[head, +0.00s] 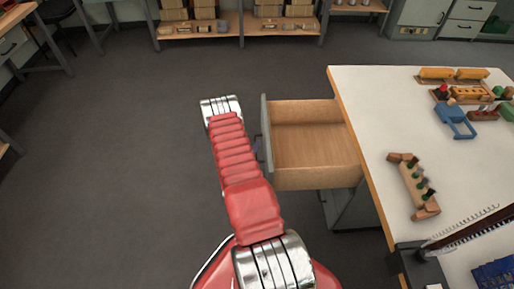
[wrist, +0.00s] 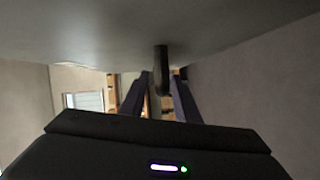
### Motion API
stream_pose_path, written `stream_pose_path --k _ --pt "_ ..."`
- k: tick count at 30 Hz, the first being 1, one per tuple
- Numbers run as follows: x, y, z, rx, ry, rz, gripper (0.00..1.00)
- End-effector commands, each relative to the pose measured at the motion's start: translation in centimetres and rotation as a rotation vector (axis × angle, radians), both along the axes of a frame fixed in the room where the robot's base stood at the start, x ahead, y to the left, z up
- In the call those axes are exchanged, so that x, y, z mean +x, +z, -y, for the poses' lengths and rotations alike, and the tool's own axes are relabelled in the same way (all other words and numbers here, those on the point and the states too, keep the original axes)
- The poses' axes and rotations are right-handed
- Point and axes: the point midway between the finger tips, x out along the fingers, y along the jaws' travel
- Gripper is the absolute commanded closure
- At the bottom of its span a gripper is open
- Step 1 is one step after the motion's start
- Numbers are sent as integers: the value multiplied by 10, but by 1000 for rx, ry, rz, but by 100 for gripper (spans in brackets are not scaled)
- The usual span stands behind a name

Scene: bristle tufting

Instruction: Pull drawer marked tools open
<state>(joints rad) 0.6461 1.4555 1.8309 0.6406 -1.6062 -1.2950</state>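In the head view a drawer (head: 310,178) under the white-topped bench stands pulled well out, with an empty wooden inside. Its grey front panel (head: 266,135) faces left and shows nearly edge-on, so no marking can be read. In the wrist view the grey panel (wrist: 90,35) fills the top, with a dark handle (wrist: 162,65) sticking out from it. My gripper (wrist: 161,85) has its two dark blue fingers on either side of the handle, spread, with slim gaps seeming to show. In the head view my gripper is mostly hidden beside the drawer front.
The bench top (head: 375,110) carries a wooden block with pegs (head: 415,187), a blue clamp-like item (head: 455,120) and several brushes at the right. The dark floor (head: 110,150) left of the drawer is clear. Shelves with boxes (head: 190,15) stand at the back.

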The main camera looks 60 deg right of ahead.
Motion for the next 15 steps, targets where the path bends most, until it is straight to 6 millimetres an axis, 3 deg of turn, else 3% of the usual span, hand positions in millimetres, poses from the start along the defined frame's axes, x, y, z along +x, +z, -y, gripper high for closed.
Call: stream_pose_path --k 5,15 --pt "-3 1 -15 2 3 -1 71" --pt "-17 4 -68 2 5 -2 71"
